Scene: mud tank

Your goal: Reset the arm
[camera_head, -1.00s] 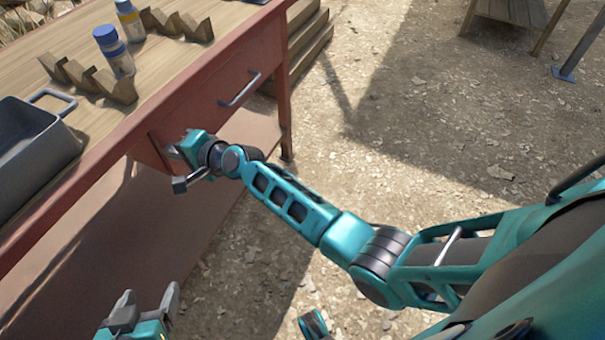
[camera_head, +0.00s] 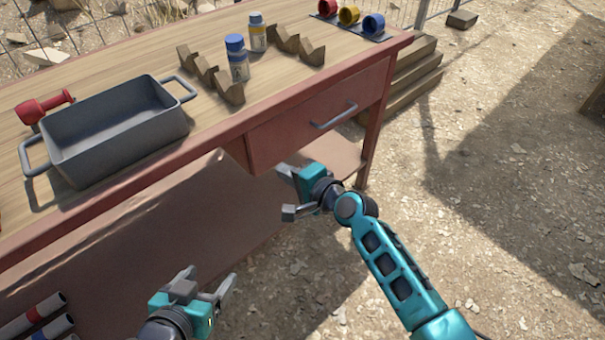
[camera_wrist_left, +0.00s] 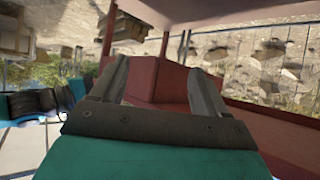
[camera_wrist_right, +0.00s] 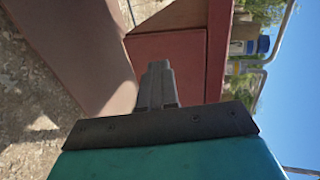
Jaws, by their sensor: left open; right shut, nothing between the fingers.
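My left gripper (camera_head: 205,285) is low in the head view, in front of the table's open underside. Its fingers are apart and empty, and they show spread in the left wrist view (camera_wrist_left: 158,80). My right gripper (camera_head: 297,211) is just in front of the table, below the drawer (camera_head: 290,125). In the right wrist view its fingers (camera_wrist_right: 158,72) are together with nothing between them. My right arm comes in from the lower right. The drawer front looks flush with the table, and its grey handle (camera_head: 335,114) is free of both grippers.
The wooden tabletop (camera_head: 130,60) holds a grey bin (camera_head: 115,140), a red dumbbell-like object (camera_head: 45,104), wooden racks (camera_head: 215,82), two bottles (camera_head: 237,62) and coloured cups (camera_head: 349,15). Pipes (camera_head: 35,315) lie at lower left. Open gravel (camera_head: 490,170) is to the right.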

